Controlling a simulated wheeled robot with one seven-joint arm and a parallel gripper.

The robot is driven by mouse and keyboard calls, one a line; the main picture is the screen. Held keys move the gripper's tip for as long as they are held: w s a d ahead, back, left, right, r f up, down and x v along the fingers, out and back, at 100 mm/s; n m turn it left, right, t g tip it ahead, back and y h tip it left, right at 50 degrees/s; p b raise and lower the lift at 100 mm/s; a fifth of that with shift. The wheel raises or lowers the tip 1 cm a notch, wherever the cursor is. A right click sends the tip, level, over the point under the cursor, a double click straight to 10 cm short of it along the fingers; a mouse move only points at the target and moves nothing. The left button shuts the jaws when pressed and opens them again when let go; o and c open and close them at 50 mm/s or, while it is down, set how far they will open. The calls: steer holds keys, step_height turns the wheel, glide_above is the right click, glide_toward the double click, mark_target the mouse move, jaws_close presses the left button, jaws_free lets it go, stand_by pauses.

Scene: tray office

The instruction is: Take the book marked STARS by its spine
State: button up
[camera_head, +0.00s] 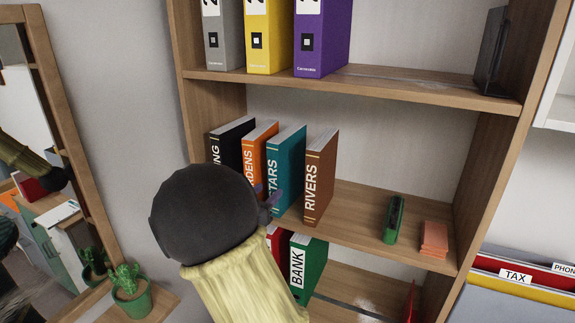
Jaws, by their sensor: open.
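The teal book marked STARS (286,166) stands upright on the middle shelf, its spine facing out. An orange book ending in RDENS (258,157) is on its left and a brown book marked RIVERS (321,178) on its right. My gripper (268,200) is in front of the lower part of the STARS spine. It is open, with only a small part of its fingers showing. My dark round wrist hides most of the gripper and the lower left of the books. I cannot tell whether the fingers touch the spine.
A black book (232,139) stands leftmost on that shelf. A green object (393,219) and a stack of orange pads (434,239) lie to the right, with bare shelf between. Binders (322,38) stand above; a green BANK binder (309,267) stands below. A cactus (131,291) is lower left.

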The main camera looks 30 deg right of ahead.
mark_target(273, 187)
steer(key=shift+p+x, duration=0.3)
steer(key=shift+x, duration=1.1)
steer(key=shift+w+d+p, duration=0.15)
steer(key=shift+d+p, duration=0.25)
steer(key=x, duration=0.1)
steer(key=p+x, duration=0.1)
steer(key=x, duration=0.1)
steer(key=p+x, duration=0.1)
steer(key=shift+w+d+f, duration=0.15)
steer(key=shift+f, duration=0.15)
steer(key=shift+c, duration=0.4)
steer(key=shift+r, duration=0.1)
jaws_close()
